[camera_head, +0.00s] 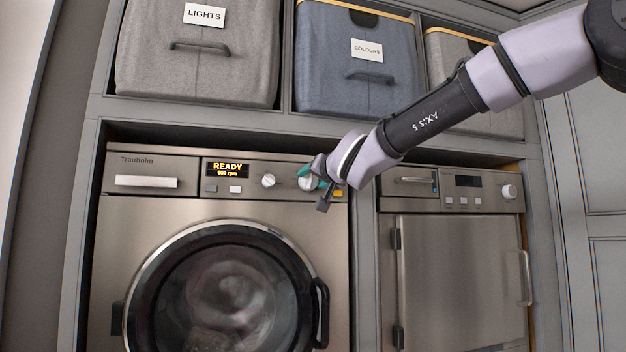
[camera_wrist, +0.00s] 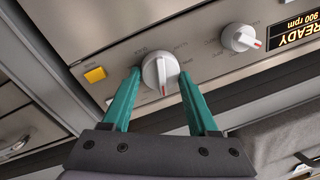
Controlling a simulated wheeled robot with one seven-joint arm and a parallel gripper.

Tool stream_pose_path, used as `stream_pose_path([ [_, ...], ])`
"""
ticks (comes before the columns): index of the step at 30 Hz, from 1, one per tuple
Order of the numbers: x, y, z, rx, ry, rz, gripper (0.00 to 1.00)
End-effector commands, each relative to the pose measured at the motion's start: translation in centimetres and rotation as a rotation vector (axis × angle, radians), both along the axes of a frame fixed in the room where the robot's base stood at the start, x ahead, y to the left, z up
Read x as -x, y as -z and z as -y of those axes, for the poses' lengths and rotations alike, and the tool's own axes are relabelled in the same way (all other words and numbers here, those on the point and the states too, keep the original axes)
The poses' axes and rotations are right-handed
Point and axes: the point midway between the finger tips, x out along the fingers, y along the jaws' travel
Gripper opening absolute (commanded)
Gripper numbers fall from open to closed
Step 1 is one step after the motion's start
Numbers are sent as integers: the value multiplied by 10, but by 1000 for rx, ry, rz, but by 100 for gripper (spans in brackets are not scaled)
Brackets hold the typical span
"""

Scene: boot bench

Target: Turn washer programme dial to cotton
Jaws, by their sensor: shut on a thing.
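The washer (camera_head: 190,217) has a control panel with a larger white dial (camera_head: 306,184) at the right. In the wrist view this programme dial (camera_wrist: 160,73) sits between the teal fingers of my gripper (camera_wrist: 160,77), with a red mark on its lower edge in that picture. My gripper is shut on the dial; it also shows in the head view (camera_head: 313,179), partly covering the dial. The small lettering around the dial is too small to read, so the cotton mark cannot be made out. The display (camera_head: 227,170) reads READY.
A smaller white dial (camera_head: 268,181) is left of the programme dial. A yellow button (camera_wrist: 95,75) lies close beside my fingers. A second appliance (camera_head: 455,265) stands at the right. Fabric bins (camera_head: 197,75) fill the shelf above. The washer's round door (camera_head: 140,270) is closed.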

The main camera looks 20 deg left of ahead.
Motion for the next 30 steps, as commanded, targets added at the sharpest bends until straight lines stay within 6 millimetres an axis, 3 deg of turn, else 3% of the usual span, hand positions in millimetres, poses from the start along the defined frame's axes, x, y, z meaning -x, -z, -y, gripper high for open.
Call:
stream_pose_path([
  [15, 0, 2, 0, -293, 0, -181, 4],
  [30, 0, 3, 1, -356, 0, -219, 4],
])
